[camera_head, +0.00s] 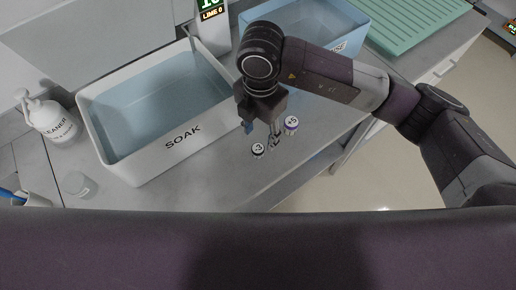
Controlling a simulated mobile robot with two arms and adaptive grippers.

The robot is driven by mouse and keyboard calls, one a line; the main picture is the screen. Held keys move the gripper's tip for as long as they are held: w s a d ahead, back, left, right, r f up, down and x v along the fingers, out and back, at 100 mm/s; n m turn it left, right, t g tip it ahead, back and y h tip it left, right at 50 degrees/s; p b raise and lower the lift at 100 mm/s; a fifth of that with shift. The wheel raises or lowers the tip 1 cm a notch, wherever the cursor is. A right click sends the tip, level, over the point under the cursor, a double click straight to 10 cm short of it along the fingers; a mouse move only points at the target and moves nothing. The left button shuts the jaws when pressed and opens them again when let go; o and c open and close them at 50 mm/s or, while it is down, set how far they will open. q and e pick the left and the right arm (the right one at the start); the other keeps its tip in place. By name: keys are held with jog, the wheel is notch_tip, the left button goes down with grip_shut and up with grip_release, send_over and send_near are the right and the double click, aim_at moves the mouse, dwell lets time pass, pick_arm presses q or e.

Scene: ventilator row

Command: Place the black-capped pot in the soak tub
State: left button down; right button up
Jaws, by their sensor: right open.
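The soak tub (205,139), a white tub with pale blue liquid and the word SOAK on its front, stands on the counter left of centre. Two small pots with white, marked tops stand to its right. One pot (258,149) has a dark edge and sits nearer the tub; the other pot (291,124) has a purple edge. Cap colours are hard to tell at this size. My right gripper (272,139) is open, pointing down between the two pots, and partly hides the space there. My left gripper is not in view.
A white cleaner bottle (50,118) and a small clear jar (77,184) stand left of the tub. A blue bin (345,45) and a green ribbed tray (420,25) lie at the back right. The counter's front edge runs close beside the pots.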

aim_at(258, 148)
jog(key=f+p, duration=0.1)
jog(key=f, duration=0.2)
jog(key=f+p, duration=0.2)
jog(key=f, duration=0.1)
jog(key=shift+s+a+f, duration=0.15)
jog(key=shift+s+a, duration=0.05)
jog(key=shift+f, duration=0.55)
grip_shut()
